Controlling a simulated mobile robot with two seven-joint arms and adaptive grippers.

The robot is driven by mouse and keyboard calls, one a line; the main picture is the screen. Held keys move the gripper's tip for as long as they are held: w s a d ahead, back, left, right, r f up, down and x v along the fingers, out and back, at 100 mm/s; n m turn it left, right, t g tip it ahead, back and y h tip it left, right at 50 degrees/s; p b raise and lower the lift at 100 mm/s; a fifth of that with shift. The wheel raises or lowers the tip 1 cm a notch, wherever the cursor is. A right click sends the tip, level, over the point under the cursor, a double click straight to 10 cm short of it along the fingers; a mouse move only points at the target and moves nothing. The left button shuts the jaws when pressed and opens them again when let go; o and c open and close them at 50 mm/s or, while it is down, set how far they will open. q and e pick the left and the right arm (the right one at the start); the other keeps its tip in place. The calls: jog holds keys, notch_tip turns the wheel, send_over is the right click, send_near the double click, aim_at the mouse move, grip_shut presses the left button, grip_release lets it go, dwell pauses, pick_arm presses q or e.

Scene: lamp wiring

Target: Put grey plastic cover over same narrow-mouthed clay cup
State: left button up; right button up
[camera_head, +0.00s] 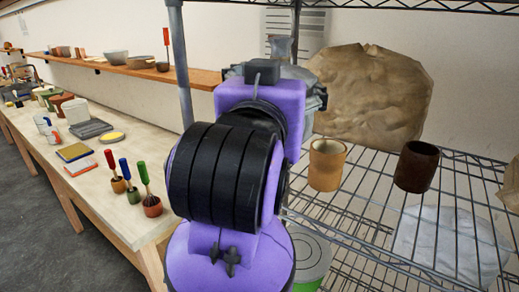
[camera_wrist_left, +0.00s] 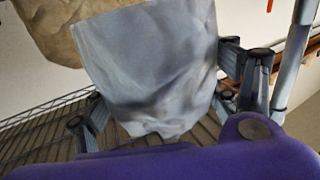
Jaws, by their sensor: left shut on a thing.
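A grey plastic cover (camera_wrist_left: 150,65) hangs between the fingers of my left gripper (camera_wrist_left: 162,82) in the left wrist view, creased and widening upward. My left gripper is shut on it. A tan clay cup (camera_head: 327,166) and a dark brown cup (camera_head: 416,167) stand upright on the wire shelf to the right of my wrist. I cannot tell which cup has the narrow mouth. My right gripper is not in view.
A large crumpled brown cover (camera_head: 370,97) stands behind the cups. A pale plastic sheet (camera_head: 450,243) shows lower, through the wires. A metal shelf post (camera_head: 181,65) rises left of my wrist. A wooden bench (camera_head: 95,165) with pots and tools runs along the left wall.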

pick_arm(q)
jog(key=w+a+f, duration=0.1)
jog(key=w+f, duration=0.2)
jog(key=w, duration=0.1)
jog(key=w+a+f, duration=0.1)
jog(key=w+f, duration=0.3)
jog(key=w+a+f, duration=0.1)
jog(key=w+f, duration=0.3)
jog(key=shift+w+a+f, duration=0.2)
jog(key=shift+w+a, duration=0.15)
jog(key=shift+w, duration=0.05)
jog(key=shift+f, duration=0.55)
jog(key=shift+s, duration=0.1)
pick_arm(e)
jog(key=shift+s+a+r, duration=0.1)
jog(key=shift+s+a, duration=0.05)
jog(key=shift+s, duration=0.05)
pick_arm(q)
jog(key=shift+f, duration=0.2)
jog(key=o, duration=1.1)
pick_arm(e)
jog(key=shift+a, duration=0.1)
pick_arm(q)
jog(key=shift+o, duration=0.2)
